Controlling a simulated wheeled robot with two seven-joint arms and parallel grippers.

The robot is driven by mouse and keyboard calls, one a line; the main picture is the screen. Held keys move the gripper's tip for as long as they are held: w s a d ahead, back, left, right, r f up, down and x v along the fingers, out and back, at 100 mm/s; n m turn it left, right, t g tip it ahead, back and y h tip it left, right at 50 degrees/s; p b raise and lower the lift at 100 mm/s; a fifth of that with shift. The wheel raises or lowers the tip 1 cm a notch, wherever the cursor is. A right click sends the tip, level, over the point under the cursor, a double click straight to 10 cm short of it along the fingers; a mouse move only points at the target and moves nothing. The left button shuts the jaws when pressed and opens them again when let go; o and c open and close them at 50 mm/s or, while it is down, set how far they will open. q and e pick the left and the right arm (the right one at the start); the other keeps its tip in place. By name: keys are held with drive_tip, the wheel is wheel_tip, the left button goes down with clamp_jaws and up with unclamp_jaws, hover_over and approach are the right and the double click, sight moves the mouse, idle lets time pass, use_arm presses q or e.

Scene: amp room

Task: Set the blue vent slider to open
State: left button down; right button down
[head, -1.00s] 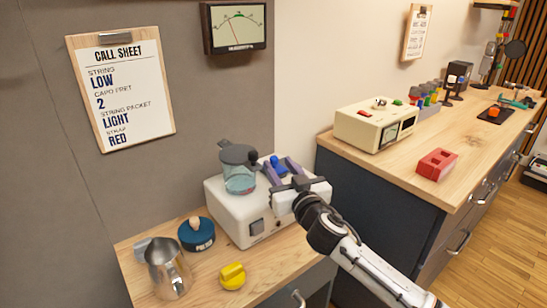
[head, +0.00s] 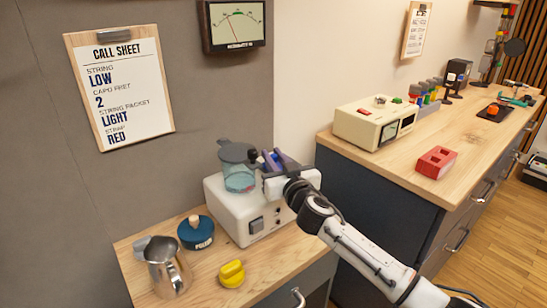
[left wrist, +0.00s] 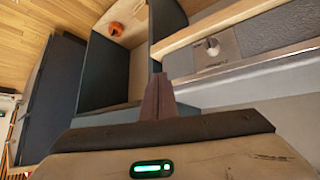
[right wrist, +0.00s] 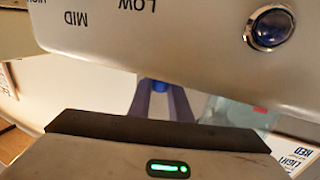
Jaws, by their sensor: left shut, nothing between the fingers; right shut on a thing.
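A white machine (head: 232,215) with a clear jar (head: 239,180) stands on the wooden counter. My right gripper (head: 271,158) reaches over its top. In the right wrist view its two fingers (right wrist: 160,100) are shut on a small blue piece, the blue slider (right wrist: 160,86), at the machine's edge. The fingers hide most of the slider, and its setting cannot be read. The machine's panel (right wrist: 180,45) shows LOW and MID upside down, with a round blue button (right wrist: 270,27). My left gripper (left wrist: 157,98) is shut and empty, away from the machine.
A steel pitcher (head: 166,265), a teal tin (head: 196,234) and a yellow knob (head: 231,273) stand in front of and left of the machine. A higher wooden counter to the right holds a cream box (head: 358,125) and a red block (head: 436,162).

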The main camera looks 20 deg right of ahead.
drive_tip(key=shift+w+d, duration=0.1)
drive_tip(key=shift+d, duration=0.15)
drive_tip(key=d, duration=0.2)
drive_tip(key=w+d, duration=0.1)
drive_tip(key=d, duration=0.1)
drive_tip(key=shift+w+b, duration=0.2)
drive_tip(key=shift+b, duration=0.1)
drive_tip(key=shift+w+d+r, duration=0.1)
drive_tip(key=shift+d, duration=0.25)
drive_tip(key=c, duration=1.6)
unclamp_jaws()
drive_tip(key=shift+d, duration=0.1)
drive_tip(key=shift+s, duration=0.45)
drive_tip(key=s, duration=0.9)
drive_tip(key=shift+s+d, duration=0.1)
drive_tip(key=shift+s, duration=0.1)
